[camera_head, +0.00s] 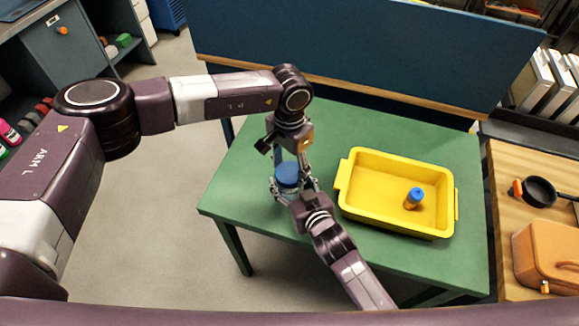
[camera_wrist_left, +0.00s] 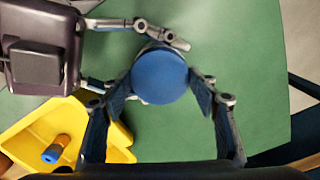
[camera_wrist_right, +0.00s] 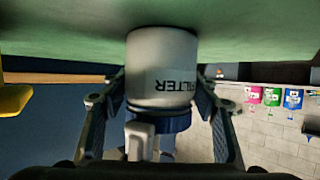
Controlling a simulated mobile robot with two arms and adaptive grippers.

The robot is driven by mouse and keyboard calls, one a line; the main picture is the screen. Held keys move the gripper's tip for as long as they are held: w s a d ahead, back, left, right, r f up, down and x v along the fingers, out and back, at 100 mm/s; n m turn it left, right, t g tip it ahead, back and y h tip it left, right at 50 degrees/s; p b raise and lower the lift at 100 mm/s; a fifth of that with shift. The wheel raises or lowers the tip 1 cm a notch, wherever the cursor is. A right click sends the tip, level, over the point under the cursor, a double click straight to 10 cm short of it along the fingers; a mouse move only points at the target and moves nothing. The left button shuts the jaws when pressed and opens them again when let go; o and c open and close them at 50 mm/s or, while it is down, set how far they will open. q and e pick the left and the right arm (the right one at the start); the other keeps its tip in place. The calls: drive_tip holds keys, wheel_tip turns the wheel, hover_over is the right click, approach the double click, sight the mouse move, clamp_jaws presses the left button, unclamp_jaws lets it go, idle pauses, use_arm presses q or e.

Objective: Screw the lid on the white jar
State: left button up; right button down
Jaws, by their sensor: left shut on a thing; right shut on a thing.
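The white jar (camera_wrist_right: 160,68), with dark lettering on its label, stands on the green table (camera_head: 250,195). It appears upside down in the right wrist view. The blue lid (camera_head: 287,173) sits at the jar's mouth; I cannot tell how tightly it is seated. It shows as a blue disc in the left wrist view (camera_wrist_left: 160,75). My left gripper (camera_wrist_left: 160,92) comes from above, shut on the lid with a finger on each side. My right gripper (camera_wrist_right: 154,98) comes from the front, shut around the jar's sides. In the head view the grippers largely hide the jar.
A yellow tray (camera_head: 347,205) stands on the table to the right, holding an orange bottle with a blue cap (camera_head: 414,198). A blue panel (camera_head: 370,45) rises behind the table. A wooden counter with a dark pan (camera_head: 540,191) and an orange case (camera_head: 548,255) is at the far right.

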use_arm(q)
drive_tip(key=shift+r+m, duration=0.1)
drive_tip(key=shift+m, duration=0.8)
drive_tip(key=o, duration=0.9)
drive_tip(key=shift+o, duration=0.2)
drive_tip(key=shift+r, duration=2.2)
drive_tip(key=shift+c, duration=0.4)
